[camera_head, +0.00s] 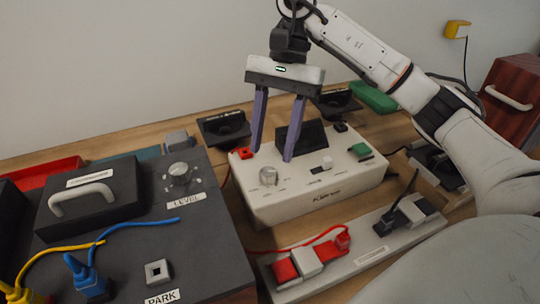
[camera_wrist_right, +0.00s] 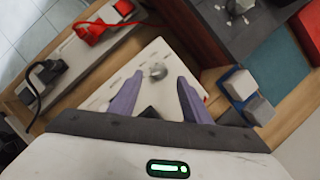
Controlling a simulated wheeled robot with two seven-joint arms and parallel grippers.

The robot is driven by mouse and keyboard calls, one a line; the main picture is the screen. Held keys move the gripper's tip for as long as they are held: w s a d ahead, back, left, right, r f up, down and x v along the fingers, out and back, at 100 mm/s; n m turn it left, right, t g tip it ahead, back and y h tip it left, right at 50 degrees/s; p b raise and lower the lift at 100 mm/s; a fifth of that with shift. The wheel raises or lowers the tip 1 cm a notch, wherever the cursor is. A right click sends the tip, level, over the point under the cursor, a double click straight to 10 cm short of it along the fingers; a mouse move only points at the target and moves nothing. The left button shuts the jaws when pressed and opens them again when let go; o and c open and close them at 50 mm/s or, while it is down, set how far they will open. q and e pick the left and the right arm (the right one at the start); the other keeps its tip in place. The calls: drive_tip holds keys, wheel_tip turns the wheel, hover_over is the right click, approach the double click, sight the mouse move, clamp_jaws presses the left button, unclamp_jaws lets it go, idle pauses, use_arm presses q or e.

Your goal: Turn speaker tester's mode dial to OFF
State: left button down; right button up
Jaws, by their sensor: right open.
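The speaker tester (camera_head: 318,196) is a white box on the wooden surface, with a dark screen at its back. Its round silver mode dial (camera_head: 268,176) is at the front left of the top face; it also shows in the right wrist view (camera_wrist_right: 157,71). My right gripper (camera_head: 272,156) is open, with its two purple fingers pointing down over the tester's back left part. In the right wrist view the dial lies beyond the fingertips (camera_wrist_right: 160,78), roughly between them and apart from them. The dial's markings are too small to read. My left gripper is not in view.
A dark panel (camera_head: 215,250) with a LEVEL knob (camera_head: 179,174), a handle (camera_head: 82,198) and blue and yellow cables stands at the left. A grey strip (camera_head: 375,252) with red plugs lies in front of the tester. A wooden box (camera_head: 512,105) stands at the back right.

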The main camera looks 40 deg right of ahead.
drive_tip(key=p+v, duration=0.1)
drive_tip(key=v, duration=0.4)
drive_tip(key=shift+d+r+p, duration=0.1)
drive_tip(key=shift+r+p, duration=0.3)
